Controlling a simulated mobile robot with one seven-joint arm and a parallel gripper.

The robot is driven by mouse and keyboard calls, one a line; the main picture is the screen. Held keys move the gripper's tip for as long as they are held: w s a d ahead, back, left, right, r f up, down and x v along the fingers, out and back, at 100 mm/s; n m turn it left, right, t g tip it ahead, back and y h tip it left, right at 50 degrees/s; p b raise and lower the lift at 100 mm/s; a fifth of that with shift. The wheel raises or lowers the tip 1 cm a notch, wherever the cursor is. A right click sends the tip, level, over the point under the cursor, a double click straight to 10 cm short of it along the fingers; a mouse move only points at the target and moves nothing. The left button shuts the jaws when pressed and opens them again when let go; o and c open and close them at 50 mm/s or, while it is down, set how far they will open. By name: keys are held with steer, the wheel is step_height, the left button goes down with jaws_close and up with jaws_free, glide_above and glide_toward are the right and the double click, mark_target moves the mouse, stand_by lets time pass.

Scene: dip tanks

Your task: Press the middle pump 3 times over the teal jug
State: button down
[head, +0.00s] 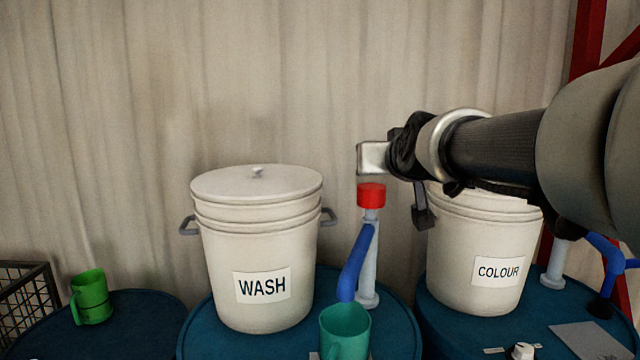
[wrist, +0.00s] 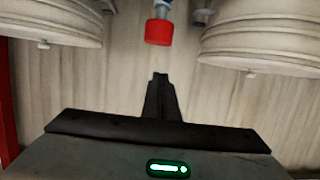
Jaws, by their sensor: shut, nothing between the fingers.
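The pump with a red cap (head: 371,195) stands on the middle blue drum, right of the WASH bucket. Its blue spout (head: 355,262) slopes down to the left, toward the teal jug (head: 345,330). The jug stands in front of the pump; its bottom is cut off by the picture edge. My gripper (head: 422,218) points down, shut and empty, and appears right of the red cap in the head view. In the wrist view, which is upside down, my gripper (wrist: 160,76) is apart from the red cap (wrist: 159,32), roughly in line with it.
The lidded WASH bucket (head: 257,285) stands left of the pump and the COLOUR bucket (head: 480,255) right of it. A green jug (head: 91,297) is on the left drum. Another pump with a blue spout (head: 607,260) is at the right. A wire basket (head: 28,297) is far left.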

steer(key=shift+w+d+r, duration=0.3)
steer(key=shift+w+d, duration=0.25)
steer(key=shift+w, duration=0.05)
steer(key=p, duration=0.2)
glide_above(374, 198)
steer(key=shift+w+f, duration=0.2)
steer(key=shift+f, duration=1.05)
step_height(374, 198, down, 2)
steer(key=shift+w+d+f+b, duration=0.1)
steer(key=shift+f+b, duration=0.05)
steer(key=shift+b, duration=0.9)
steer(key=shift+s+f+b, duration=0.2)
steer(key=shift+f+b, duration=0.15)
steer(key=shift+f, duration=0.5)
steer(key=shift+f, duration=0.1)
step_height(374, 198, down, 4)
steer(key=b, duration=0.3)
steer(key=shift+b, duration=0.35)
